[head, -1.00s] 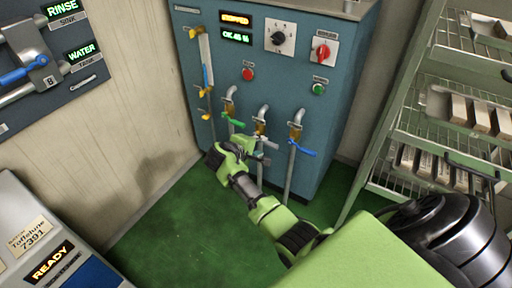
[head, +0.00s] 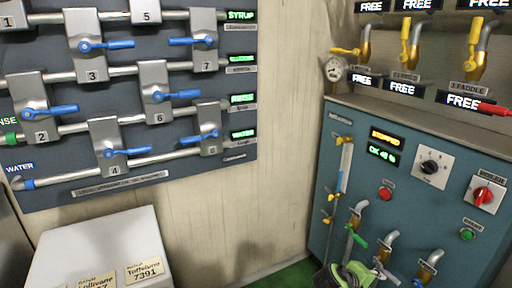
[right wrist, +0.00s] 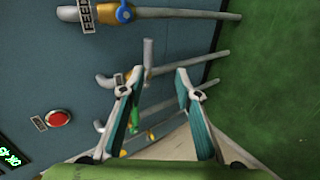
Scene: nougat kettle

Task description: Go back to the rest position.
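My right gripper (head: 352,274) shows as green and black parts at the bottom edge of the head view, in front of the lower part of the blue kettle cabinet (head: 352,185). In the right wrist view its two fingers (right wrist: 160,84) are spread apart with nothing held between them. The cabinet front fills the left of that view, with pipes and valves near the fingers. A grey bar (right wrist: 148,60) stands close to the left fingertip; I cannot tell whether they touch. My left gripper is in neither view.
Several pipe outlets with a green lever (head: 356,237) line the cabinet. A red button (head: 385,193) and a red knob (head: 484,196) sit above. A valve panel (head: 215,75) with blue levers hangs on the left wall. Green floor (right wrist: 270,90) is clear beside the cabinet.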

